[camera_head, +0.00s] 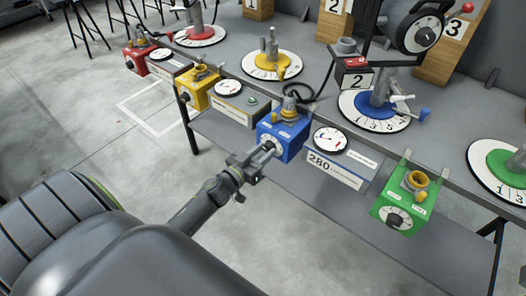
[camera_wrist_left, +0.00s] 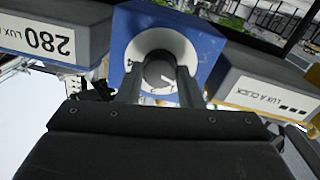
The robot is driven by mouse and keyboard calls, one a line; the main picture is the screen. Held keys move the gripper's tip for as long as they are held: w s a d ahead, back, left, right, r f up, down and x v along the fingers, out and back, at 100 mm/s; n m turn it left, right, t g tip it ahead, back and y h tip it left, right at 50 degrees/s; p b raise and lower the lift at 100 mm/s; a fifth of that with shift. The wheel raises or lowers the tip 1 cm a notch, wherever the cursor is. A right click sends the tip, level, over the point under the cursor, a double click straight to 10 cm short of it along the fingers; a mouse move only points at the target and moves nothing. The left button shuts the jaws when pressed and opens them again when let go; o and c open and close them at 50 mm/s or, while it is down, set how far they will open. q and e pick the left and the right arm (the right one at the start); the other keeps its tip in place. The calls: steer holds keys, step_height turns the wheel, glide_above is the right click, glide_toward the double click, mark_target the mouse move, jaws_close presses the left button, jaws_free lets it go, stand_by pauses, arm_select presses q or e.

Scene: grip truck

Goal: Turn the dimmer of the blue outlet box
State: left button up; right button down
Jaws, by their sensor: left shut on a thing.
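The blue outlet box (camera_head: 283,139) hangs at the front edge of the table in the head view, with a yellow socket on top. Its front carries a white dial plate with a dark dimmer knob, which shows best in the left wrist view (camera_wrist_left: 159,75). My left gripper (camera_head: 266,149) is at this front face, its two fingers on either side of the knob and shut on it. In the left wrist view the fingers (camera_wrist_left: 159,88) cover parts of the white dial plate (camera_wrist_left: 143,45). My right gripper is not in view.
A display box reading 280 (camera_head: 338,167) with a gauge stands right of the blue box. Red (camera_head: 135,60), yellow (camera_head: 197,91) and green (camera_head: 397,207) outlet boxes hang along the same edge. A shelf (camera_head: 225,141) lies below. Round numbered dials stand on the tabletop behind.

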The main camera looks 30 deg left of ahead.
arm_select(q)
steer(key=m+p, duration=0.1)
steer(key=m, duration=0.2)
steer(key=shift+r, duration=0.1)
steer(key=m, duration=0.3)
steer(key=shift+m+p, duration=0.3)
steer(key=m, duration=0.3)
steer(key=shift+m, duration=0.3)
steer(key=shift+d+m+y, duration=0.1)
steer(key=shift+m+y, duration=0.2)
steer(key=shift+m, duration=1.5)
steer(key=o, duration=1)
steer(key=shift+s, duration=0.1)
